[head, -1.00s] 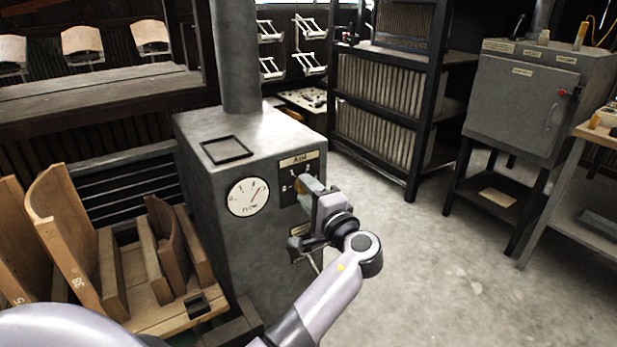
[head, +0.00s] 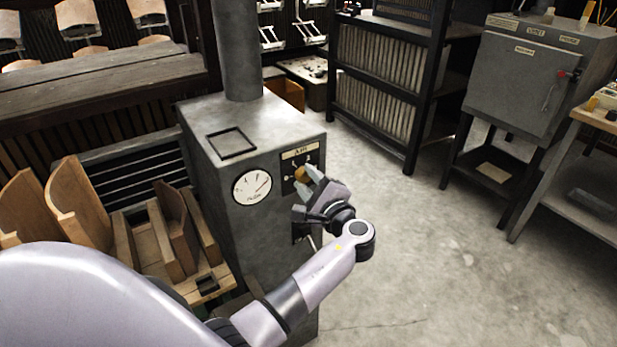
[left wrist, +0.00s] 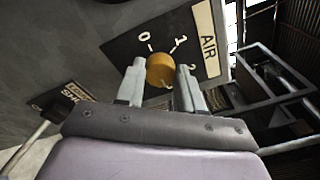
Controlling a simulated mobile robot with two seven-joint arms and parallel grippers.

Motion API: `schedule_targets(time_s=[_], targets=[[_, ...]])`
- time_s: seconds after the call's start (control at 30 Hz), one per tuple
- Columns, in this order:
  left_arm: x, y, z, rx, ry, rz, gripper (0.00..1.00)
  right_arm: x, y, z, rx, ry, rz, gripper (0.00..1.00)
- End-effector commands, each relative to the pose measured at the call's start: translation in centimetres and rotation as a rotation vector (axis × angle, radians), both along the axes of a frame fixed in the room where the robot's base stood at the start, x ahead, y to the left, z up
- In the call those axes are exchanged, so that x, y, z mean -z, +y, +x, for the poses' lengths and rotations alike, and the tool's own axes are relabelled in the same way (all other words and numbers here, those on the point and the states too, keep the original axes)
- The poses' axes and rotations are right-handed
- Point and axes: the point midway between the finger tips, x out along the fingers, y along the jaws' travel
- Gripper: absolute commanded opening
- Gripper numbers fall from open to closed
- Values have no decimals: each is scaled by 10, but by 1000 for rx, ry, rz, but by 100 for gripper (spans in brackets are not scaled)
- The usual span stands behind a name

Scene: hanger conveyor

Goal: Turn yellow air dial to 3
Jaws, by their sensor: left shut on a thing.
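The yellow air dial (head: 300,174) sits on a black panel under an "AIR" label on the front of a grey metal cabinet. My left gripper (left wrist: 161,69) is shut on the dial, one finger on each side of it. In the left wrist view the dial (left wrist: 160,70) shows the marks 0, 1 and 2 around its upper side. The 3 mark is not visible, and I cannot tell which number the dial points to. In the head view my left gripper (head: 306,181) partly covers the panel. My right gripper is not in view.
A round white gauge (head: 252,187) is left of the dial on the grey cabinet (head: 225,230). A wooden rack with curved boards (head: 75,200) stands left of it. A dark shelf (head: 385,85) and a grey metal box (head: 525,85) stand behind. The floor to the right is clear.

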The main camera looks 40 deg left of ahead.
Motion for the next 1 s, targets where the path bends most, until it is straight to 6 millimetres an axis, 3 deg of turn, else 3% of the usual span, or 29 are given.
schedule_targets(time_s=[0.37,0.4,0.47,0.77,1.0], targets=[[-3,1,1,1,1,8,6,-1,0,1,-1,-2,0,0],[-3,1,1,1,1,8,43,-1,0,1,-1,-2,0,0],[-3,1,1,1,1,8,62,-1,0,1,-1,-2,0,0],[-1,-1,0,0,3,4,62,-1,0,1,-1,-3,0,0],[2,-28,-14,2,3,1,62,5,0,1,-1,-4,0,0]])
